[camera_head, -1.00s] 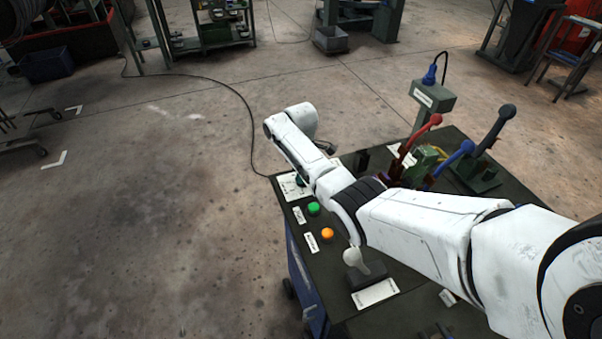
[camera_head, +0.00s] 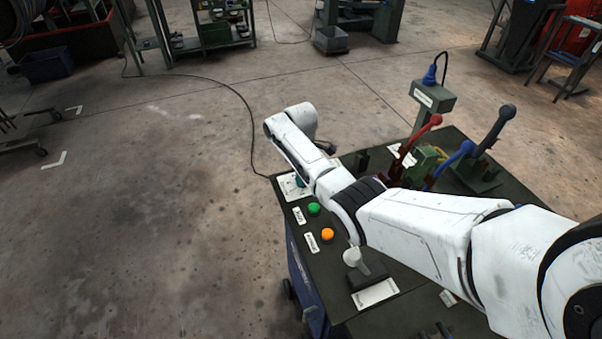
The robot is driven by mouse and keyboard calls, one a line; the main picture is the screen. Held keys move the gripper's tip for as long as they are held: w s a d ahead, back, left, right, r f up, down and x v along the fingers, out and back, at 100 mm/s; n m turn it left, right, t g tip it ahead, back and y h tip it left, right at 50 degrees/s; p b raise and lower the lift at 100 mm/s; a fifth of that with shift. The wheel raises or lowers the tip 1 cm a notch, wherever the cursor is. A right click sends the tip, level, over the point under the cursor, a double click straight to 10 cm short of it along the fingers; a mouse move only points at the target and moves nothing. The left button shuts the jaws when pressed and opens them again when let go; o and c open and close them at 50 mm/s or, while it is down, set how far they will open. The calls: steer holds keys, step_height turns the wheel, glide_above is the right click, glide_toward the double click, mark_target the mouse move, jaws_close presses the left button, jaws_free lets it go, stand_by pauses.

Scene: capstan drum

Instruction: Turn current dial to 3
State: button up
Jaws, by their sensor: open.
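A white label plate (camera_head: 287,187) lies at the far left corner of the dark control bench. A small teal part, possibly the current dial, shows at its right edge, mostly hidden by my arm. I cannot read any number or pointer. My white arm reaches from the right over the bench, and its bent far end is above and beyond that corner. My gripper's fingers are hidden behind the arm. A small dark part behind the arm may belong to the gripper, but I cannot tell its contact with the dial.
A green button (camera_head: 313,208), an orange button (camera_head: 327,234) and a grey-white lever (camera_head: 352,257) sit along the bench's left side. Red (camera_head: 421,132), blue (camera_head: 455,158) and dark (camera_head: 496,125) levers stand at the back right. Open floor lies left of the bench.

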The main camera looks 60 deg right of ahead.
step_height(320, 180, up, 11)
steer(key=shift+f, duration=0.15)
stand_by(0.9)
